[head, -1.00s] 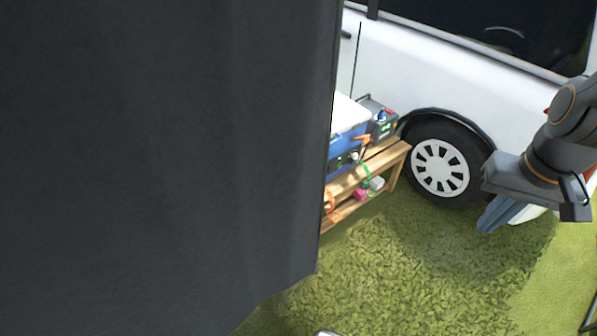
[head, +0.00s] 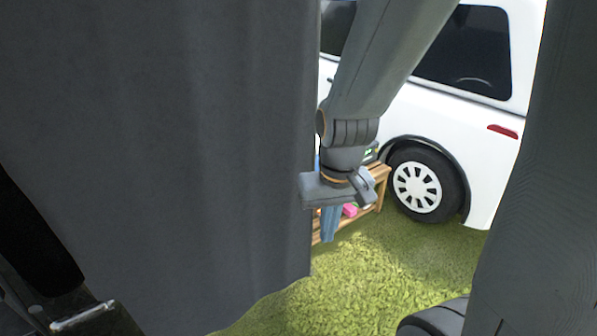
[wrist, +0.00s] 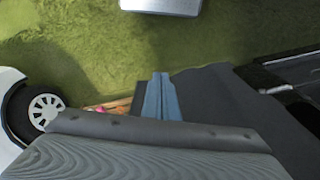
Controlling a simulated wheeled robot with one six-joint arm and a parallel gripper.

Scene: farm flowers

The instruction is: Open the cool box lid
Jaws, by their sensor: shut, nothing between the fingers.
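The cool box is almost wholly hidden in the head view, behind the dark hanging sheet and my arm. Only a thin blue sliver that may be part of it shows at the sheet's edge. I cannot see its lid. My gripper (head: 329,224) points down in front of the wooden bench (head: 381,178), close to the sheet's edge in the picture. Its blue fingers are together, with nothing between them. In the wrist view the shut fingers (wrist: 161,97) reach out over the dark sheet's edge, and no cool box is recognisable there.
The dark sheet (head: 190,150) fills the left of the head view and lies right beside the fingers in the wrist view (wrist: 220,105). A white van (head: 490,140) stands behind the bench, its wheel (head: 424,186) right of it. Open grass (head: 370,265) lies in front.

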